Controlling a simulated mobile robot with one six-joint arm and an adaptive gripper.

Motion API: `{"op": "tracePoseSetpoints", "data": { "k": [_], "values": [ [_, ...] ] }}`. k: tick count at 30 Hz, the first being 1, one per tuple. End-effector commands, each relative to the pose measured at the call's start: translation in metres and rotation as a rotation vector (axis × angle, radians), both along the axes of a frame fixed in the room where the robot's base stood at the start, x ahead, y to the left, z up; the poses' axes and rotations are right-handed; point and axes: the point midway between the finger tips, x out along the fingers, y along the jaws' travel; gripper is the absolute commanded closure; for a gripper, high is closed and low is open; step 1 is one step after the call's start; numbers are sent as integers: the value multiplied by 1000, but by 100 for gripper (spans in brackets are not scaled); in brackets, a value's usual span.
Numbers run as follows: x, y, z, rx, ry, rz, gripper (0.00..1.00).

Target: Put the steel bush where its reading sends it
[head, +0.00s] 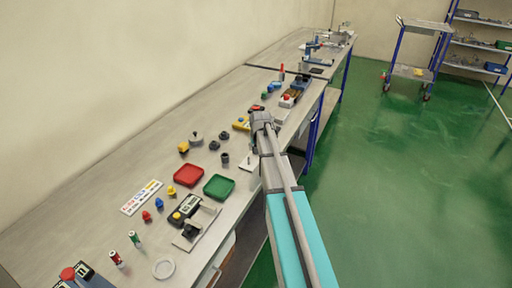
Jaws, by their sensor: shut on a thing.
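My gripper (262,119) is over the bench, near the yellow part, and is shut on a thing. The arm and the gripper body hide what is between the fingers. I cannot pick out the steel bush for certain. A black gauge with a small display (186,207) stands on the near part of the bench. A printed card with coloured marks (141,197) lies to its left. A red tray (188,175) and a green tray (219,187) sit side by side behind the gauge, and both look empty.
Dark round parts (214,146) and a grey domed part (196,138) stand left of my gripper. Small red, blue and yellow pieces stand near the card. A pale ring (164,268) lies at the front. Several fittings crowd the bench (90,205) beyond my gripper.

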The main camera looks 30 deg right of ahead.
Motion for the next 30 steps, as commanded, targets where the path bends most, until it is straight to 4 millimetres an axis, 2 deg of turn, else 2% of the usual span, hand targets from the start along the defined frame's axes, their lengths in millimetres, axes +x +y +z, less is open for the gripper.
{"op": "tracePoseSetpoints", "data": {
  "k": [30],
  "values": [
    [0, 0, -11, 0, 0, 0, 100]
  ]
}}
